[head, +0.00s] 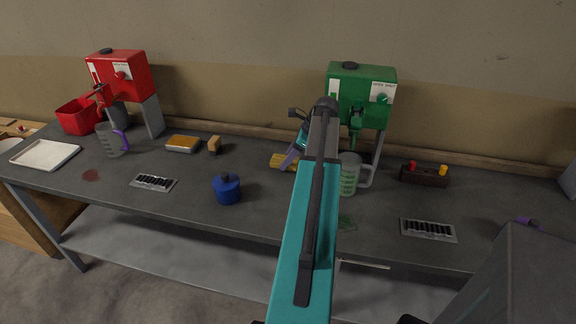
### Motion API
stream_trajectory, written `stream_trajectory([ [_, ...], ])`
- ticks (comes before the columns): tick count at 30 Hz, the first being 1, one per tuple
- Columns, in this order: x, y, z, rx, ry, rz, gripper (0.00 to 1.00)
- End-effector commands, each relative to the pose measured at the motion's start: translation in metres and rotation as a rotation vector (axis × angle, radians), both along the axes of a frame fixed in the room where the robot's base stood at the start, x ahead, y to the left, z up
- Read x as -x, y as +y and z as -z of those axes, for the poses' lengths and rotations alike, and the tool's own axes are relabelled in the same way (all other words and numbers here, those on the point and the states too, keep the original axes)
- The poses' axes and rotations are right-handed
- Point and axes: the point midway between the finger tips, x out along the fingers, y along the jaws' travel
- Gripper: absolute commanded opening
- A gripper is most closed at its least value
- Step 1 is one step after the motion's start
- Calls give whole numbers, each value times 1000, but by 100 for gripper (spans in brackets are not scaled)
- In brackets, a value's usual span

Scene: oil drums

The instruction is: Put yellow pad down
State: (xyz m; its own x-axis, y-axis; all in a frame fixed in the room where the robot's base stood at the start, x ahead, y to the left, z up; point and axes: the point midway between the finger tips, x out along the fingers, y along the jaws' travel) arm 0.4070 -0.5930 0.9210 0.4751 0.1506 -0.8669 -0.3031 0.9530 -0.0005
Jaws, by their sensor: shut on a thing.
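The yellow pad (281,161) shows at the back of the bench, just left of my arm. My gripper (290,158), with a purple finger, is shut on it. The wrist and forearm hide the right part of the pad and most of the gripper. I cannot tell whether the pad touches the bench top or hangs a little above it.
The grey bench (115,182) bears a red dispenser (125,75), a green dispenser (361,95), a green-marked jug (349,175), a blue pot (227,189), a small tan block (214,145) and an orange-topped tray (183,144). Green and red spills mark the top. Bare bench lies left of the pad.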

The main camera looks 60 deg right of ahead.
Motion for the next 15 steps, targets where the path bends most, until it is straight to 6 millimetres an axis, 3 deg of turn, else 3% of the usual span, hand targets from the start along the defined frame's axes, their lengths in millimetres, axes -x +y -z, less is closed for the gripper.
stream_trajectory([
  [15, 0, 0, 33, 1, 0, 0, 28],
])
